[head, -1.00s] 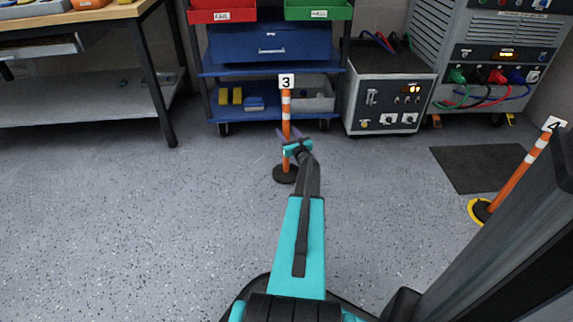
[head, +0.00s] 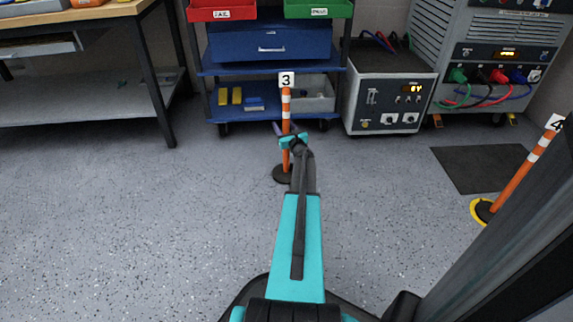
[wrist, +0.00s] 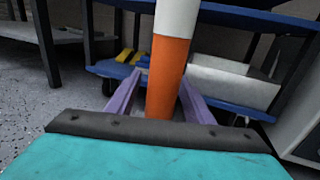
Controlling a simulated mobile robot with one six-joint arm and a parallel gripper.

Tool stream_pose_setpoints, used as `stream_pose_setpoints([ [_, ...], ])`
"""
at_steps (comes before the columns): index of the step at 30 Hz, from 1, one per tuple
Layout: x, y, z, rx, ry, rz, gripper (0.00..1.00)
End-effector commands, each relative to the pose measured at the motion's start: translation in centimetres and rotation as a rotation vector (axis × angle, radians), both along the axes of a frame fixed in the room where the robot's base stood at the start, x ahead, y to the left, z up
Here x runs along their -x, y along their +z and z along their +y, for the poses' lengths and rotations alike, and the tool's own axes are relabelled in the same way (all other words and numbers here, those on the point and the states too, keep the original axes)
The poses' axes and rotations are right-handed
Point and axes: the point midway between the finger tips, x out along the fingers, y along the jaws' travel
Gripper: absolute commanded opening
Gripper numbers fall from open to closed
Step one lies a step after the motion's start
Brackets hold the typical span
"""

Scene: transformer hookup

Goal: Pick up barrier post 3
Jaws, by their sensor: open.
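Barrier post 3 (head: 286,105) is an orange and white post with a white number plate on top. It stands upright on a dark round base (head: 283,174) on the floor. My gripper (head: 289,130) is at the post's middle height, and the arm hides part of the lower post. In the wrist view the post (wrist: 167,75) rises between the two purple fingers of my gripper (wrist: 157,95), one on each side. The fingers are open. Whether either finger touches the post cannot be told.
A blue cart (head: 272,70) with bins and a drawer stands behind the post. Grey power units (head: 390,90) are to its right. Barrier post 4 (head: 520,175) stands far right near a dark mat (head: 478,168). A workbench (head: 80,85) is at left. The left floor is clear.

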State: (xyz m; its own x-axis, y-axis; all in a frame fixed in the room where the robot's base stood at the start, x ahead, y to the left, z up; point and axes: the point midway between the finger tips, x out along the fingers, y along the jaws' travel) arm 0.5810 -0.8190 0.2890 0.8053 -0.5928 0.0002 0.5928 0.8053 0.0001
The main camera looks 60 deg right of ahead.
Motion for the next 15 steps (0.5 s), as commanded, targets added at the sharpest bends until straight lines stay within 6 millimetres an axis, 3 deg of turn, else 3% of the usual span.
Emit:
stream_pose_setpoints([
  [7, 0.02, 0.00, -0.01, 0.000, 0.000, 0.000, 0.47],
  [15, 0.03, -0.01, 0.00, 0.000, 0.000, 0.000, 0.02],
])
